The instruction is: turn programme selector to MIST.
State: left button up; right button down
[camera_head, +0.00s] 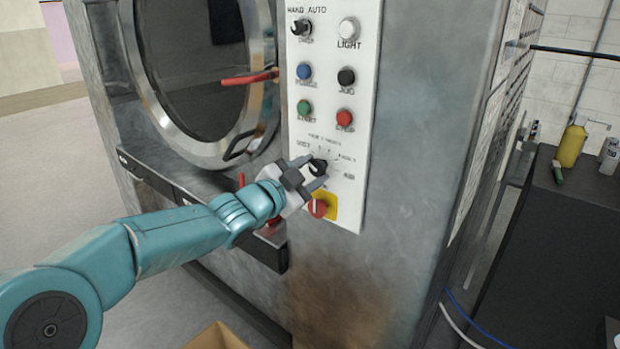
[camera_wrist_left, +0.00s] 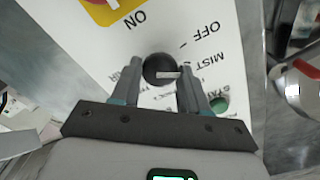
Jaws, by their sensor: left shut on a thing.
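The programme selector (camera_head: 319,167) is a black round knob on the white control panel (camera_head: 349,100), below the coloured buttons. It also shows in the left wrist view (camera_wrist_left: 159,68), with a white pointer mark running to the right, towards the side where MIST (camera_wrist_left: 208,69) is printed. I cannot tell whether it lines up exactly with that word. OFF (camera_wrist_left: 196,36) is printed above MIST there. My left gripper (camera_head: 315,171) is shut on the knob, one finger on each side, also in the left wrist view (camera_wrist_left: 160,85). My right gripper is not in view.
A HAND AUTO switch (camera_head: 301,28), coloured buttons and a red-handled door (camera_head: 200,70) are nearby. A dark bench (camera_head: 565,235) with a yellow bottle (camera_head: 571,146) stands at right.

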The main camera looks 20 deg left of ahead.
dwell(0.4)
pick_arm(q)
jog(key=o, duration=1)
jog(key=b+v, duration=0.1)
jog(key=v, duration=1.5)
jog(key=shift+s+b, duration=0.2)
jog(key=shift+b, duration=0.2)
